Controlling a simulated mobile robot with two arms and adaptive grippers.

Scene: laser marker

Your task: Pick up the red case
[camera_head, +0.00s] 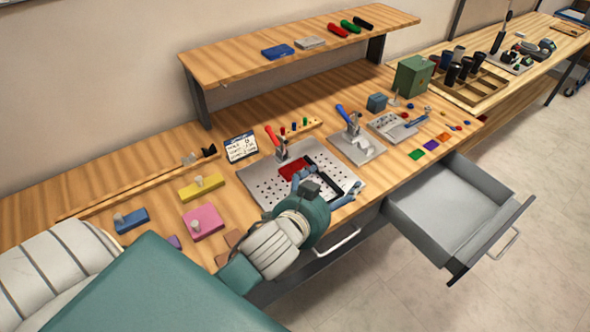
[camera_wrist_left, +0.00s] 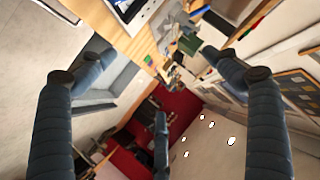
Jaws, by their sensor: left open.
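A flat red piece (camera_head: 291,169) that looks like the red case lies on the perforated metal plate (camera_head: 262,187), beside a black bar and below a red-handled clamp (camera_head: 277,143). Another red, elongated object (camera_head: 338,30) lies on the raised shelf. My left gripper (camera_head: 325,185) is over the front part of the plate, close to the flat red piece, with its blue-grey fingers spread and nothing held. The left wrist view shows the spread fingers (camera_wrist_left: 160,90) and a dark red area beyond them, which I cannot identify. My right gripper is not in view.
A blue-handled clamp (camera_head: 348,126) stands right of the plate. Yellow (camera_head: 201,187), pink (camera_head: 204,222) and blue (camera_head: 131,220) blocks lie to the left. An open drawer (camera_head: 450,205) juts out at the right. The shelf (camera_head: 235,67) overhangs the bench's back.

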